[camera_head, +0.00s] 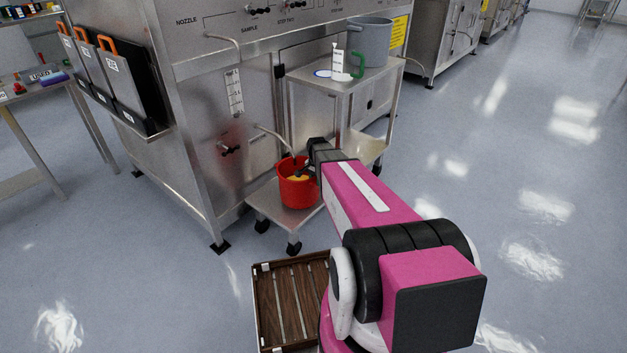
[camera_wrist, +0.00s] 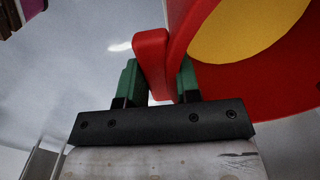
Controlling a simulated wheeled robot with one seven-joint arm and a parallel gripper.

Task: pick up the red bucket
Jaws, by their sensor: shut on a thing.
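The red bucket (camera_head: 299,190) stands upright on a low steel wheeled platform below the machine's outlet tube. Something yellow shows inside it. My gripper (camera_head: 309,170) is at the bucket's right side, near its rim. In the wrist view the bucket (camera_wrist: 270,85) fills the upper right, with the yellow contents inside. My gripper's green fingers (camera_wrist: 159,85) are on either side of the bucket's red handle (camera_wrist: 152,60) and shut on it. From the head view my arm hides part of the bucket's right side.
A wheeled steel cart (camera_head: 335,88) with a grey pot (camera_head: 370,42) on top stands behind my arm. The large steel machine (camera_head: 185,90) is close behind and left of the bucket. A wooden slatted crate (camera_head: 290,300) lies on the floor in front. The floor to the right is clear.

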